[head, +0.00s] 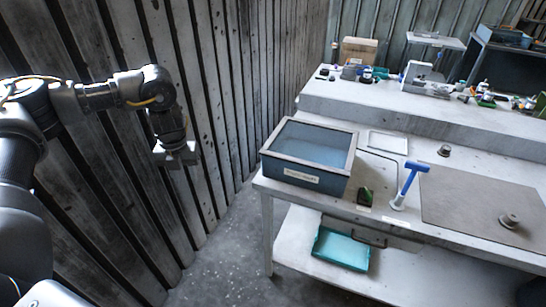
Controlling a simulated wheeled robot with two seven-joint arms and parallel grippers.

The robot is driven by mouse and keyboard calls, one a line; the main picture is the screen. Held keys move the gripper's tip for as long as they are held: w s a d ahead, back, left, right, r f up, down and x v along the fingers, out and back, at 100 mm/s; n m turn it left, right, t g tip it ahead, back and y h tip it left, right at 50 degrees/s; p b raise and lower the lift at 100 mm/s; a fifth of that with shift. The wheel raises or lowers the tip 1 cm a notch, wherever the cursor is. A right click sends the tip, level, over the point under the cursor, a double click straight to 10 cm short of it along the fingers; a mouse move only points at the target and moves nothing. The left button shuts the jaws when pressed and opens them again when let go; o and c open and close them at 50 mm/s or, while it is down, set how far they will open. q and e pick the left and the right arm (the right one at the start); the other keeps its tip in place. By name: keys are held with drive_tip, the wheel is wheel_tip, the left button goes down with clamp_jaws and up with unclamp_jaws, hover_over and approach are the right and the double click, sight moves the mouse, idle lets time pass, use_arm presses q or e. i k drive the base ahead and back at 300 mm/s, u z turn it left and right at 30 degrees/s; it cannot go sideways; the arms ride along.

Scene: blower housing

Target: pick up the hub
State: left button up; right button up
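A small grey round flanged part (509,220), which looks like the hub, sits on the grey-brown mat (465,205) at the right of the bench. A similar small grey round part (444,151) stands further back, behind the mat; I cannot tell for sure which of the two is the hub. My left gripper (176,158) hangs pointing down at the left, in front of the slatted wall and well apart from the bench. Its fingers are too small to tell whether they are open. My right gripper is out of view.
A teal tray (341,248) lies on the lower shelf. The raised back shelf (420,112) holds several small items.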

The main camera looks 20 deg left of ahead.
sight(510, 221)
drive_tip(key=u, duration=0.05)
drive_tip(key=i, duration=1.4)
drive_tip(key=z, duration=3.35)
